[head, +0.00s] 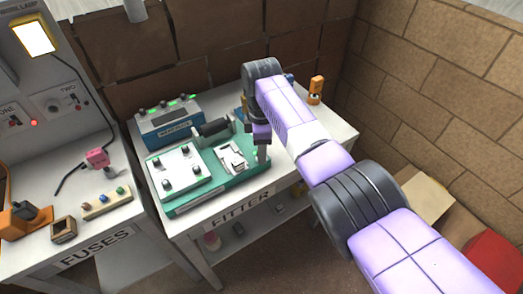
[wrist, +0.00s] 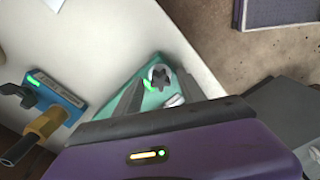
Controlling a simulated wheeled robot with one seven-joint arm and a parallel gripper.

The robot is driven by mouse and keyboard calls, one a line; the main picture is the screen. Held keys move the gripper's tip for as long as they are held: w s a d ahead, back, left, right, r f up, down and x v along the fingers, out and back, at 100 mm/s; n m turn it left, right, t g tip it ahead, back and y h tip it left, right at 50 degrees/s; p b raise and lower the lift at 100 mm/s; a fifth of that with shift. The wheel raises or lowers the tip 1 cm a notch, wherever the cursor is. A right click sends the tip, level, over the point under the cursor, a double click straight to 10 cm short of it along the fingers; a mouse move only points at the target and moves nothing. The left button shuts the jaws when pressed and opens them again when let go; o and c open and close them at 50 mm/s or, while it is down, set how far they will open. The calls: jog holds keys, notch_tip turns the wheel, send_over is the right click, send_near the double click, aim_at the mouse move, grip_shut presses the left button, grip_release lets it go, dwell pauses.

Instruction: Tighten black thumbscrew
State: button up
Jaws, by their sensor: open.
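A black star-shaped knob (wrist: 160,77), which looks like the thumbscrew, sits on a pale round seat at the corner of the green base in the wrist view. My gripper (wrist: 153,93) is open, its fingers pointing toward the knob; I cannot tell whether they touch it. In the head view my gripper (head: 263,150) points down at the right end of the green base (head: 205,194) and hides the knob there. A white plate (head: 180,170) with several dark knobs is on the base's left part, and a white bracket (head: 234,160) is near the gripper.
A blue box (head: 169,124) with green lights stands behind the base. A dark cylinder (head: 214,127) lies across the base's back. An orange fitting (head: 315,88) stands at the table's far right. The fuse bench (head: 105,220) is to the left. Brick walls close the back and right.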

jog(key=shift+r+p, duration=1.7)
jog(key=shift+r, duration=0.35)
jog(key=shift+f+n+b, duration=0.15)
jog(key=shift+n+b, duration=0.2)
jog(key=shift+n, duration=0.85)
jog(key=n, duration=0.4)
jog(key=shift+b, duration=0.4)
jog(key=n, duration=0.3)
jog(key=shift+n+b, duration=0.4)
jog(key=shift+n, duration=1)
